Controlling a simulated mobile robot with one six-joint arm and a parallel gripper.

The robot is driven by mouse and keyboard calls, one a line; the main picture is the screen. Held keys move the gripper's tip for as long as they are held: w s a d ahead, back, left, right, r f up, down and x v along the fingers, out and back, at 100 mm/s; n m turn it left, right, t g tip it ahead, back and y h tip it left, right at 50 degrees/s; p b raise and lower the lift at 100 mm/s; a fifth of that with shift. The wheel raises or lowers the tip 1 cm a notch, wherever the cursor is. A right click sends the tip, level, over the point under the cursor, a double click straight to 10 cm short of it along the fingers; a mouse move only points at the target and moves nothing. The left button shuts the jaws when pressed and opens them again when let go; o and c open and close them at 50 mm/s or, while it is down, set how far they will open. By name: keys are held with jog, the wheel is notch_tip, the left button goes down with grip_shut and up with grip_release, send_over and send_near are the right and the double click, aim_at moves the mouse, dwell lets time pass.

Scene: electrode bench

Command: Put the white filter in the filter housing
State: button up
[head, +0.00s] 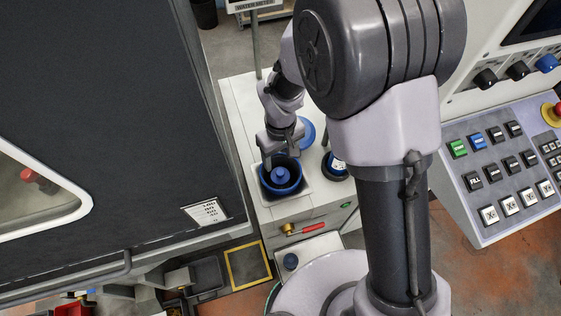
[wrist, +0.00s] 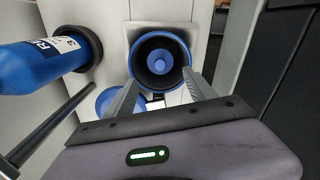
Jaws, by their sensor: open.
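The filter housing (head: 268,190) is a round dark opening in the top of a pale cabinet. A blue ring with a blue knob (head: 280,174) in its middle sits inside it. The housing (wrist: 138,66) also shows in the wrist view, just beyond my fingertips. My gripper (wrist: 163,79) is open, its two fingers apart with nothing seen between them. In the head view my gripper (head: 281,152) is over the back edge of the housing; whether it touches is hard to tell. I make out no white filter in either view.
A round blue lid-like piece (head: 307,131) lies behind my gripper, partly hidden. A blue bottle (wrist: 42,66) with a dark collar stands beside the housing. A red-handled valve (head: 302,228) is on the cabinet front. A dark panel (head: 130,110) rises close on the left.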

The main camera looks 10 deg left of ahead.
jog(key=d+r+m+t+y, duration=0.15)
jog(key=d+r+m, duration=0.5)
jog(key=r, duration=0.95)
jog(key=s+d+r+m+t, duration=0.4)
jog(key=s+d+r+m, duration=0.3)
jog(key=s+d+r, duration=0.4)
jog(key=shift+s+d+r, duration=0.3)
jog(key=shift+s+d, duration=0.4)
jog(key=shift+d, duration=0.3)
notch_tip(320, 180, down, 4)
jog(key=b, duration=0.3)
jog(key=shift+r+y+b, duration=0.1)
jog(key=shift+y+b, duration=0.15)
jog(key=shift+b, duration=0.1)
